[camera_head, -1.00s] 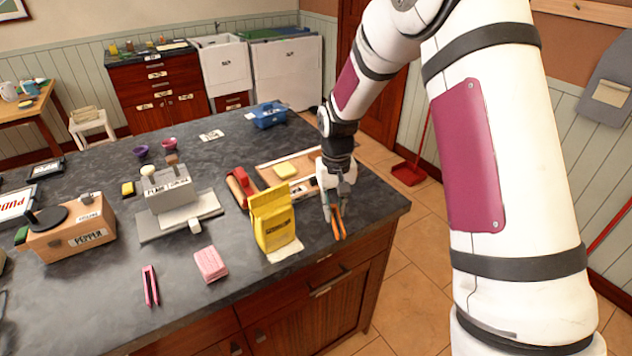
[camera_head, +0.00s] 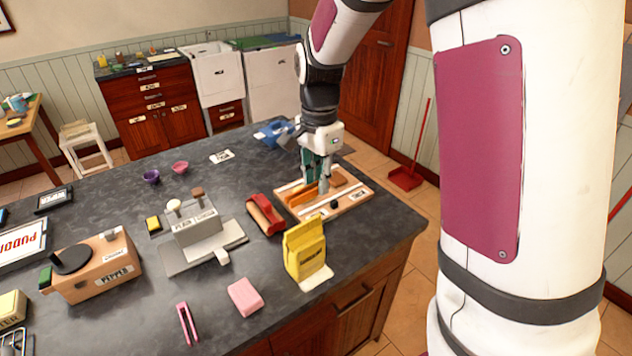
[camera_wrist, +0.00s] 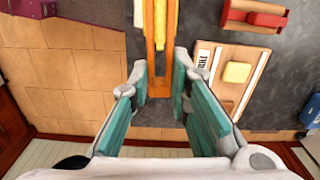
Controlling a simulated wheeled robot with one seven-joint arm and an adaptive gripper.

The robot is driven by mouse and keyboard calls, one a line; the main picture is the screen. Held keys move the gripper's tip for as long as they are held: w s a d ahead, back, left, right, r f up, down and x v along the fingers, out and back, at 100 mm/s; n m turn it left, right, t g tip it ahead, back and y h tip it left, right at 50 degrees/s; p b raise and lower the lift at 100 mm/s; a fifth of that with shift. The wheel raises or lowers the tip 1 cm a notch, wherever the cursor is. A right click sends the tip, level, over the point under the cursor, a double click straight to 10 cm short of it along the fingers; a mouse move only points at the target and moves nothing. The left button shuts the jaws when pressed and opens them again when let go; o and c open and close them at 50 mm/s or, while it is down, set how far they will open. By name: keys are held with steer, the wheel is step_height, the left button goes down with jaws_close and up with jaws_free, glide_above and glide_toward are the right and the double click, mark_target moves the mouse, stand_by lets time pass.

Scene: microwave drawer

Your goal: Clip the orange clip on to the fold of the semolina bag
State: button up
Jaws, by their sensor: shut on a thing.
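My gripper (camera_head: 323,185) is shut on the orange clip (camera_head: 301,194), above the wooden board in the head view. The clip also shows in the wrist view (camera_wrist: 150,55), its rear end between my teal fingers and its two arms pointing away. The yellow semolina bag (camera_head: 306,258) stands upright near the counter's front edge. In the head view the clip appears behind and above the bag's top, apart from it. In the wrist view the yellow bag (camera_wrist: 172,28) shows between the clip's arms; I cannot tell whether they reach around the fold.
A wooden board (camera_head: 362,196) lies behind the bag, with a red-topped holder (camera_head: 265,213) to its left. A pink block (camera_head: 243,297) and pink tongs (camera_head: 187,324) lie to the bag's left. A grey stand (camera_head: 200,230) is farther left. The counter's front edge is close.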

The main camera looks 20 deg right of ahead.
mark_target(318, 214)
stand_by(0.4)
steer(key=shift+f+b, duration=0.3)
steer(key=shift+f, duration=2.9)
steer(key=shift+f, duration=1.6)
stand_by(1.1)
steer(key=o, duration=1.3)
steer(key=shift+r, duration=0.1)
